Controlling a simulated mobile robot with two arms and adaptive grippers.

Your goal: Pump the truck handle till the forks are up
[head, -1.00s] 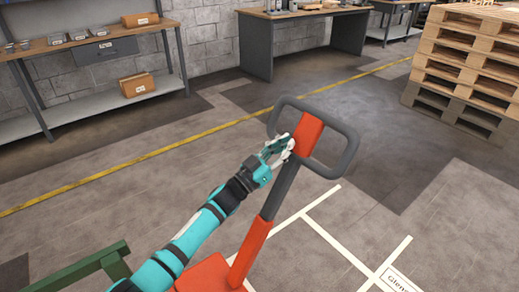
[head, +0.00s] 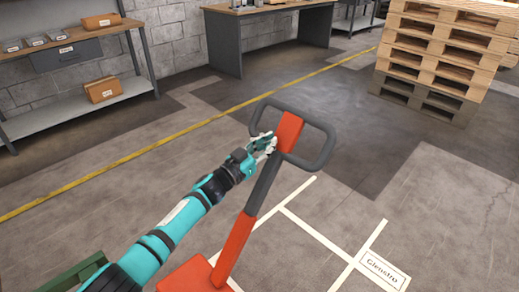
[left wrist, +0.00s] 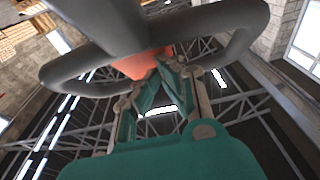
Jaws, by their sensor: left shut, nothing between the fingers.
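The truck handle (head: 318,152) is a dark grey loop with a red centre block (head: 289,130), on a shaft that is grey above and red below (head: 236,246). It leans up and to the right from a red base (head: 190,276) at the bottom edge. My left gripper (head: 268,142) is at the left side of the red block, inside or beside the loop; its fingers are shut with nothing between them. In the left wrist view the handle (left wrist: 235,25) and red block (left wrist: 143,65) are right at the fingertips (left wrist: 160,70). The forks and my right gripper are not in view.
Stacked wooden pallets (head: 440,45) stand at the back right. A shelf bench with boxes (head: 70,50) is at the left and a workbench (head: 268,30) at the back. A green bar (head: 72,276) shows at bottom left. The marked floor between is clear.

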